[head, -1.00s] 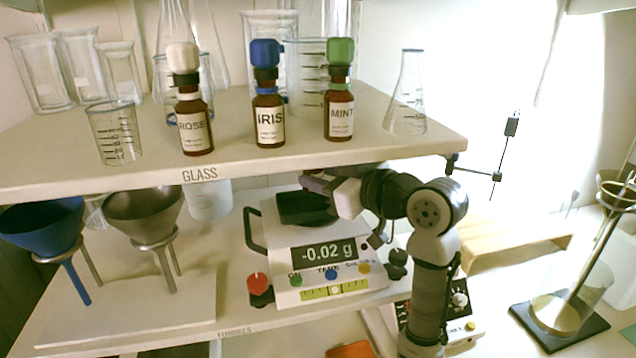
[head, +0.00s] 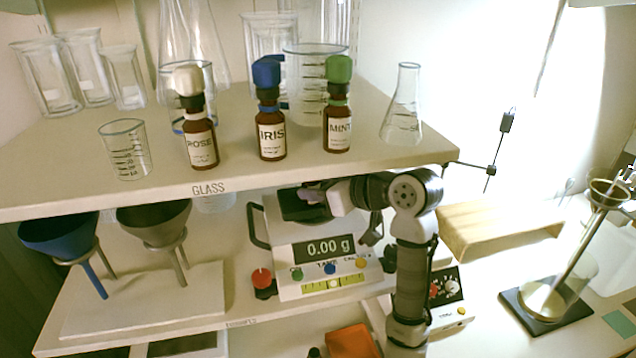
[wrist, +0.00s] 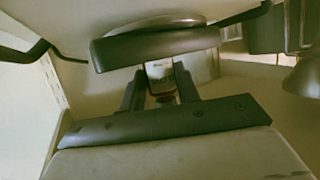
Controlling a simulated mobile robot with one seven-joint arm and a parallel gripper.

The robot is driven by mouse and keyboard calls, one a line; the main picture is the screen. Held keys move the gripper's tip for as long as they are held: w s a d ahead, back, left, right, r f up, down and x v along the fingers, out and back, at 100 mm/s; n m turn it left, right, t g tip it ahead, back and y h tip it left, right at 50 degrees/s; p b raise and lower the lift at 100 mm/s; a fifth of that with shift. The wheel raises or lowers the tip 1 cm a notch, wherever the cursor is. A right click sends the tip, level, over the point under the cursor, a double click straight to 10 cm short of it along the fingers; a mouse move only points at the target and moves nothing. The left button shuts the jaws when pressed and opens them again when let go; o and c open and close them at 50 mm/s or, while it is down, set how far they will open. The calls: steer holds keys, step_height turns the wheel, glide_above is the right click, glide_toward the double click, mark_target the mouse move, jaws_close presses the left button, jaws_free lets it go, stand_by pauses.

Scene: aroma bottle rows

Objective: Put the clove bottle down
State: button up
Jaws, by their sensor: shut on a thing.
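My gripper (head: 318,194) reaches in under the shelf board, over the balance (head: 290,262). In the wrist view its two dark fingers (wrist: 160,92) are shut on a small bottle with a pale label (wrist: 160,72), taken as the clove bottle; its name cannot be read. A purplish patch shows at the gripper in the head view. The balance's dark pan area (head: 292,208) is just left of and below the gripper. Whether the bottle touches it cannot be told. The display (head: 324,248) reads 0.00 g.
The GLASS shelf (head: 300,180) is close above my gripper and holds the ROSE (head: 201,145), IRIS (head: 271,140) and MINT (head: 338,128) bottles and glassware. Funnels (head: 155,225) stand left of the balance. A wooden stand (head: 500,232) is to the right.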

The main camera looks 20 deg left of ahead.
steer(key=shift+f, duration=0.1)
steer(key=shift+f, duration=0.15)
steer(key=o, duration=1)
steer(key=shift+r, duration=0.2)
steer(key=shift+d+r, duration=0.1)
steer(key=shift+d, duration=0.05)
steer(key=b+v, duration=0.4)
steer(key=v, duration=0.7)
steer(key=shift+s+d+r, duration=0.15)
steer(key=shift+d, duration=0.15)
